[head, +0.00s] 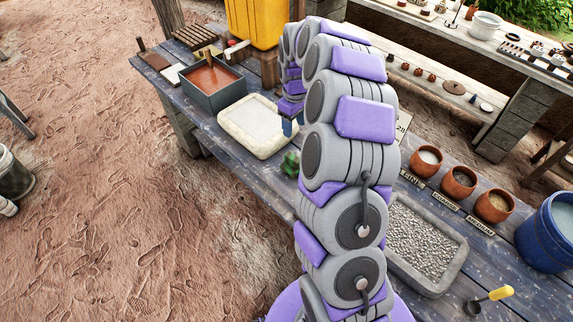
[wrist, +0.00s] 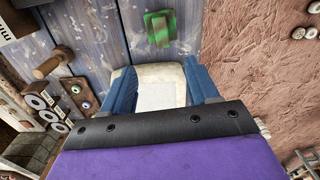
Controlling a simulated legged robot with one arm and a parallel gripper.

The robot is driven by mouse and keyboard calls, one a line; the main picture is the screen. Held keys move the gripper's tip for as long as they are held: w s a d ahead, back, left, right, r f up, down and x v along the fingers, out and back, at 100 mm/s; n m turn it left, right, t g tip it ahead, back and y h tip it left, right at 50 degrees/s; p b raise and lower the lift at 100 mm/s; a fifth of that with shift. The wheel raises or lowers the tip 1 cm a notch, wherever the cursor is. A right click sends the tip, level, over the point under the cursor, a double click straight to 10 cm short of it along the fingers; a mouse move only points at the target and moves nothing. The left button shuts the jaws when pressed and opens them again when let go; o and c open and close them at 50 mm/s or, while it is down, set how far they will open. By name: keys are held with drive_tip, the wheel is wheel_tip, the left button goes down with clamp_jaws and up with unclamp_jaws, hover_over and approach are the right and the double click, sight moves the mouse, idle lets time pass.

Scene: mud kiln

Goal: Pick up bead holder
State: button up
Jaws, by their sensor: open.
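My gripper (wrist: 161,72) is open, its two blue fingers apart with nothing held between them. In the head view, my gripper (head: 288,127) hangs beside the pale shallow tray (head: 235,137), partly hidden by my arm. In the wrist view the pale tray (wrist: 160,97) shows behind the fingers. A small dark block with round, eye-like beads (wrist: 79,96) lies left of the fingers and looks like the bead holder, though I cannot be sure. I cannot make it out in the head view. A green object (wrist: 158,29) lies beyond the fingertips; it also shows in the head view (head: 290,164).
A wooden peg-like piece (wrist: 53,62) is near the beaded block. A grey bin of reddish material (head: 212,83) and a yellow container (head: 254,22) stand at the back. A gravel tray (head: 455,272), several clay pots (head: 459,182) and a blue bucket (head: 549,235) are at right.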

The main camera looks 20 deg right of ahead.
sight(293, 157)
wheel_tip(293, 157, down, 17)
drive_tip(key=b, duration=0.4)
drive_tip(key=shift+s+a, duration=0.1)
drive_tip(key=shift+r, duration=0.1)
clamp_jaws()
idle(0.4)
